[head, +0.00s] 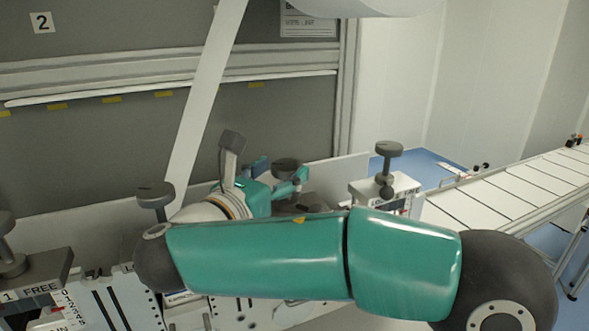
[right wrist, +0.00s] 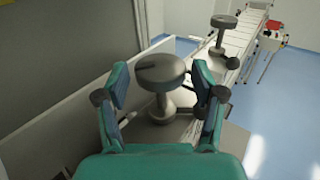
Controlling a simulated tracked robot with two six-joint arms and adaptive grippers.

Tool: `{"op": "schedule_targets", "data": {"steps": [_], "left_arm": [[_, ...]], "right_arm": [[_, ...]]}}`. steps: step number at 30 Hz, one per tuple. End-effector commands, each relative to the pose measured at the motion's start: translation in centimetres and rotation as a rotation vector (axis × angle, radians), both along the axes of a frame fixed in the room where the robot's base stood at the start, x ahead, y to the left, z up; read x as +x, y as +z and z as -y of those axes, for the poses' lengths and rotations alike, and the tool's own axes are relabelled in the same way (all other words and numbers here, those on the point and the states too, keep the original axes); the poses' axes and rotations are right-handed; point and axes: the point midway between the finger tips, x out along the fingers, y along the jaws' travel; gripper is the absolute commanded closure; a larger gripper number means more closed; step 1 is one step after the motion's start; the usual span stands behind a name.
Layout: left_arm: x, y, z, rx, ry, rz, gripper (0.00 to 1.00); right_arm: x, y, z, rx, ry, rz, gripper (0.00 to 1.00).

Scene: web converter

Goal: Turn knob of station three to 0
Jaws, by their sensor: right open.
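A row of dark grey round knobs on posts runs along the machine. The knob third from the left (head: 286,165) is taken as station three's; its number and scale are hidden behind my arm. My right gripper (head: 279,174) is open at this knob. In the right wrist view, the knob (right wrist: 160,70) shows between the two spread fingers of the gripper (right wrist: 165,84), with a gap on each side. Its pointer setting cannot be read. My left gripper is not in view.
Neighbouring knobs stand to the left (head: 155,193) and right (head: 388,149). The far-left knob (head: 10,262) has a "1 FREE" label and number scale. A white web strip (head: 205,95) hangs behind my wrist. A pale panel (right wrist: 60,108) runs close beside the left finger. A conveyor (head: 510,190) lies right.

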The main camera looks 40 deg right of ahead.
Motion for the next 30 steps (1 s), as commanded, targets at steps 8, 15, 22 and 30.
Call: {"op": "schedule_targets", "data": {"steps": [8,15,22,30], "left_arm": [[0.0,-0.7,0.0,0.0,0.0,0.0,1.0],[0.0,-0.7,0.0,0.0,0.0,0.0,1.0],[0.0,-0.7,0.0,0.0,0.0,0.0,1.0],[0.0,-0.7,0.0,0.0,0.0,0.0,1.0]], "right_arm": [[1.7,-0.1,3.9,0.001,-0.002,0.001,0.32],[2.1,0.0,4.7,0.0,0.001,0.0,0.32],[2.1,0.0,4.7,0.0,0.001,0.0,0.37],[2.1,0.0,4.7,0.0,0.001,0.001,0.81]]}}
